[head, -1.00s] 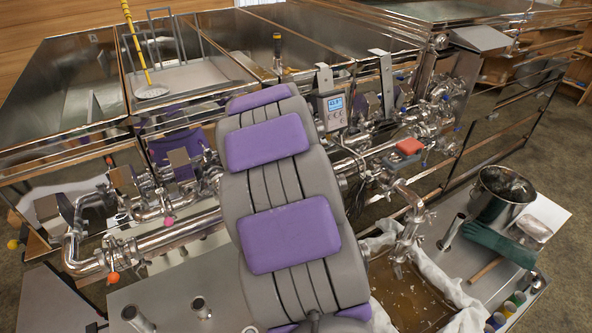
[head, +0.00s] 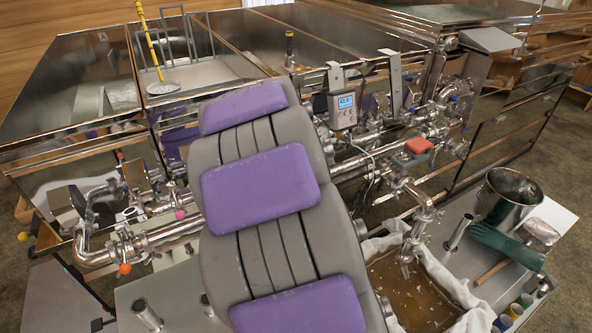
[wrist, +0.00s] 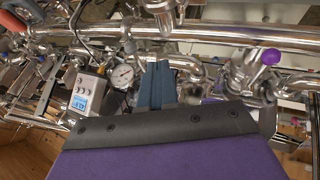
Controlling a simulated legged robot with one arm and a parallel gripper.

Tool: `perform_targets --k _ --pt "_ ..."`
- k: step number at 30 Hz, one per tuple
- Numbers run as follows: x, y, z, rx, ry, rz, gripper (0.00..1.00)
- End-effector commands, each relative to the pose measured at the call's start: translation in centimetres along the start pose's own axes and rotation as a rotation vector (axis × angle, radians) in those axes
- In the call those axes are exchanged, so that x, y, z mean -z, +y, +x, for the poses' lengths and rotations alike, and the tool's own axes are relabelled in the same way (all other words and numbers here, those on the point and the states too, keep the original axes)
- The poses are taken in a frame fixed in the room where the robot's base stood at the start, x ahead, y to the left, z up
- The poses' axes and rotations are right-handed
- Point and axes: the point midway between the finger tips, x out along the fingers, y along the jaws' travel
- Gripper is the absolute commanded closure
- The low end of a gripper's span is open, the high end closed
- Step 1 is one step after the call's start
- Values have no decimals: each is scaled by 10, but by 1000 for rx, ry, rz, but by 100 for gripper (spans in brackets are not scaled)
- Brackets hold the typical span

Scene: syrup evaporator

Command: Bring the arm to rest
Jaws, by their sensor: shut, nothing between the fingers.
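My arm (head: 262,195), grey with purple pads, rises through the middle of the head view in front of the steel evaporator (head: 200,100). It hides my gripper in that view. In the wrist view my gripper (wrist: 156,85) shows as two blue-grey fingers close together, shut and empty. Behind the fingers are shiny pipes, a round dial gauge (wrist: 123,76) and a small meter (wrist: 86,92) with a blue screen. I cannot tell how far the fingers are from the pipes.
The same meter hangs on the front of the evaporator (head: 343,108). At the right of the head view are a cloth-lined tank of amber liquid (head: 405,290), a steel pot (head: 507,197) and a green glove (head: 505,247). A skimmer (head: 163,87) lies at the back left.

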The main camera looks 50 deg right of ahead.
Motion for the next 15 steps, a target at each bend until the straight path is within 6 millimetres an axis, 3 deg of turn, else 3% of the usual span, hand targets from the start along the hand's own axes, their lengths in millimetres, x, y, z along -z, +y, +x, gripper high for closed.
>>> perform_targets --k 6,15 --pt "1 6 -26 2 1 1 100" --pt "-2 -1 -43 -2 0 -1 100"
